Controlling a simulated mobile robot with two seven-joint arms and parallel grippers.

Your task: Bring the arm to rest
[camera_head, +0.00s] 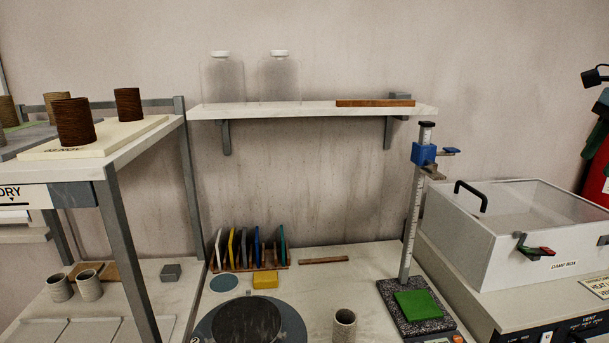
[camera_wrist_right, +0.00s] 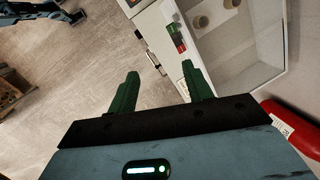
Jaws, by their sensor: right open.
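My right gripper (camera_wrist_right: 160,78) shows in the right wrist view, with its two green fingers apart and nothing between them. Beyond the fingertips is the white damp box (camera_wrist_right: 272,72) with its clear lid, apart from the fingers as far as I can tell. In the head view the damp box (camera_head: 463,230) stands at the right with its lid down. Dark and green parts at the right edge of the head view are cut off, and I cannot tell whether they belong to my right arm.
A red cylinder (camera_wrist_right: 290,130) is close to the right gripper's right side. Open floor (camera_wrist_right: 75,60) lies to its left. In the head view, a height gauge (camera_head: 410,210), a wheel (camera_head: 290,325), a wall shelf (camera_head: 300,110) and a rack with brown pots (camera_head: 74,122) stand around the bench.

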